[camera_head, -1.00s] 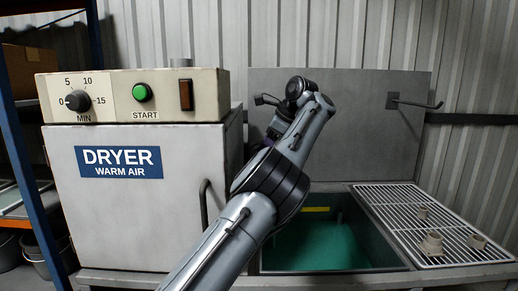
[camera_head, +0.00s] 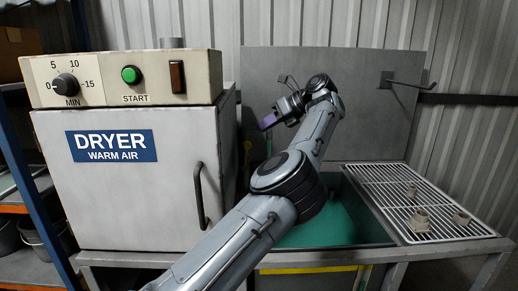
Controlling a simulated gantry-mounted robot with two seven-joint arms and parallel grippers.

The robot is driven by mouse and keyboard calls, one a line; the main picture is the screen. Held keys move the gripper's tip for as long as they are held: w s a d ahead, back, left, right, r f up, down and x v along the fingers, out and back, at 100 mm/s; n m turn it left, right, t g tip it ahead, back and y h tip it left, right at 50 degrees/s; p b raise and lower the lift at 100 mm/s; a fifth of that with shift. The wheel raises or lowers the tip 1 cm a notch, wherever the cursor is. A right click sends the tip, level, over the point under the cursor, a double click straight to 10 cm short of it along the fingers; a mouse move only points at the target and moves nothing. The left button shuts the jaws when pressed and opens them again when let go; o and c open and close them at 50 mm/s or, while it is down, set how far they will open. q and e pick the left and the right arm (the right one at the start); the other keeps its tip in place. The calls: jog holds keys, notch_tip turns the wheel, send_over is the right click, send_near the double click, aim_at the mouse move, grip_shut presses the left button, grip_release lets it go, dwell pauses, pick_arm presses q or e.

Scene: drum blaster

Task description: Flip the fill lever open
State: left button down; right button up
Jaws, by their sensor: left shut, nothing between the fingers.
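My left arm rises from the bottom across the tank. Its gripper (camera_head: 269,121) is beside the dryer's right side, in front of the grey back panel (camera_head: 355,122); its purple-tinged fingers are shut and empty, pointing left and down. A dark bracket with a thin rod (camera_head: 408,84) is on the panel's right; I cannot tell whether it is the fill lever. The gripper is well to its left and apart from it. A small pale part (camera_head: 247,147) shows below the gripper, too small to identify. My right gripper is out of view.
The dryer (camera_head: 125,190) with its black handle (camera_head: 201,196) stands at left. The open tank with a green interior (camera_head: 325,224) lies partly behind my arm. A white grate (camera_head: 378,186) at right holds several beige parts. The space above the grate is clear.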

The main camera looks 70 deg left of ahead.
pick_arm(q)
notch_tip(320, 180, down, 2)
jog(key=w+m+g+y, duration=0.3)
jog(key=m+g, duration=0.1)
jog(key=m, duration=0.4)
jog(key=m+g+y, duration=0.3)
jog(key=m+y, duration=0.4)
jog(key=m, duration=2.1)
send_near(246, 156)
jog(key=w+d, duration=0.5)
jog(key=d, duration=0.1)
jog(key=b+x, duration=0.1)
jog(key=x, duration=1.2)
jog(key=shift+a+r, duration=0.3)
jog(key=shift+r, duration=0.05)
